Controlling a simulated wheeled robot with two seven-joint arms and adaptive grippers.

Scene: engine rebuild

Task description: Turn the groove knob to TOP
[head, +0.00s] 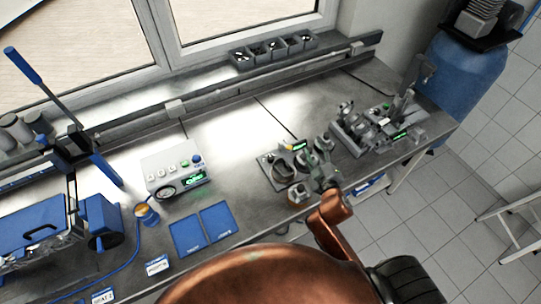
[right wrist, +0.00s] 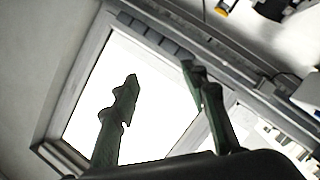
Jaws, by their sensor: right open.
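My right gripper (head: 323,160) is over the bench's front edge, just right of a grey fixture (head: 268,160) with a round opening and a small green display (head: 299,146). In the right wrist view its two green fingers (right wrist: 160,75) are spread apart with nothing between them. That view looks toward the window, so no knob shows there. A small brown-orange round part (head: 298,194) sits at the fixture's front, left of the gripper. I cannot tell which part is the groove knob, nor read any TOP mark. My left gripper is not in view.
A grey control box (head: 172,166) with buttons and a green display stands left of the fixture. Two blue mats (head: 187,236) lie in front. Another grey machine (head: 377,130) stands at the right. Small bins (head: 273,48) line the back ledge. Bare bench lies behind the fixture.

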